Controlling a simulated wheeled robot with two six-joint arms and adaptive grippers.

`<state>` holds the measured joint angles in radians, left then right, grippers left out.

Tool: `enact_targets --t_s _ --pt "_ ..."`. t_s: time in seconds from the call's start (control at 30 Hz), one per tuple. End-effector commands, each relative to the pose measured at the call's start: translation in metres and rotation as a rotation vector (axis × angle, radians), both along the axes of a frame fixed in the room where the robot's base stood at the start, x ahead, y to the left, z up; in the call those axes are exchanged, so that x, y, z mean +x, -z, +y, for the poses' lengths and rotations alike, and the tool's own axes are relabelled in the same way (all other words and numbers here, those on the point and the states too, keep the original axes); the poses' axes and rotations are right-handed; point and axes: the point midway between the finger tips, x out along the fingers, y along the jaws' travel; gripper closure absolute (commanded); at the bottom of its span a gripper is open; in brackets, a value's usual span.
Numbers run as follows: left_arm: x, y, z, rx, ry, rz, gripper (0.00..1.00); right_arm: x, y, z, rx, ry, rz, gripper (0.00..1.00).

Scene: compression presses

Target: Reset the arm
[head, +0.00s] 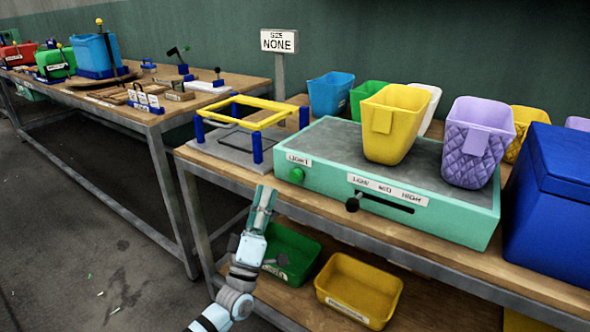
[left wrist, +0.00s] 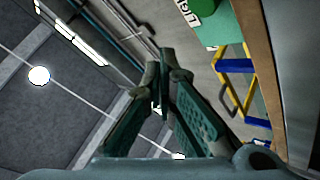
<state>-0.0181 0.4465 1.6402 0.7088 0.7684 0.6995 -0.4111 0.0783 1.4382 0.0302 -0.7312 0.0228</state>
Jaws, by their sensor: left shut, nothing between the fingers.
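My left gripper (head: 264,198) rises in front of the near edge of the press table, left of the green press. It is shut and empty, with its fingers pointing up. In the left wrist view the two dark green fingers (left wrist: 166,85) come together at their tips, with ceiling and wall behind them. My right gripper does not show. The green press (head: 395,178) has a grey top, a green knob (head: 296,175) and a black slider (head: 352,204). A yellow basket (head: 392,122) and a purple quilted basket (head: 478,140) stand on it.
A yellow frame on blue posts (head: 256,113) stands left of the press, behind my gripper. A blue box (head: 550,195) is at the right. Green (head: 290,250) and yellow (head: 358,288) bins sit on the lower shelf.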

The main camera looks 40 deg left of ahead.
Motion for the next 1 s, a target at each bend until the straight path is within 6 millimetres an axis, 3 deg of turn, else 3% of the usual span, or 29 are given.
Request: enact_targets --t_s 0.43,0.5,0.57,0.67,0.77,0.8,0.87,0.9,1.0 --pt "-0.001 0.002 0.000 0.001 0.000 0.002 1.00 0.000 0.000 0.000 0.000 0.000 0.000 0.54" --pt "0.002 0.010 -0.001 0.011 -0.008 0.030 1.00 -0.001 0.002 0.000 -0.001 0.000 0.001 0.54" --pt "0.008 0.030 -0.003 0.037 -0.023 0.101 1.00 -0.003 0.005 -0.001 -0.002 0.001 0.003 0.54" --pt "0.020 0.100 -0.011 0.129 -0.064 0.331 1.00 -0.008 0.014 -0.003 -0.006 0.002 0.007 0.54" --pt "0.018 0.205 -0.024 0.273 -0.091 0.657 1.00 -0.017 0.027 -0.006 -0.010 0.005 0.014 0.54" --pt "0.009 0.250 -0.029 0.337 -0.092 0.795 1.00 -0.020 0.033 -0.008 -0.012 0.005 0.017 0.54" --pt "-0.012 0.315 -0.039 0.433 -0.078 0.993 1.00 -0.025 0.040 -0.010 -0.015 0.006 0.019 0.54" --pt "-0.031 0.356 -0.045 0.497 -0.059 1.118 1.00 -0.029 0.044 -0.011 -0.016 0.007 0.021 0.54" --pt "-0.092 0.444 -0.062 0.650 0.012 1.403 1.00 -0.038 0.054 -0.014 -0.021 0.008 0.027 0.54"
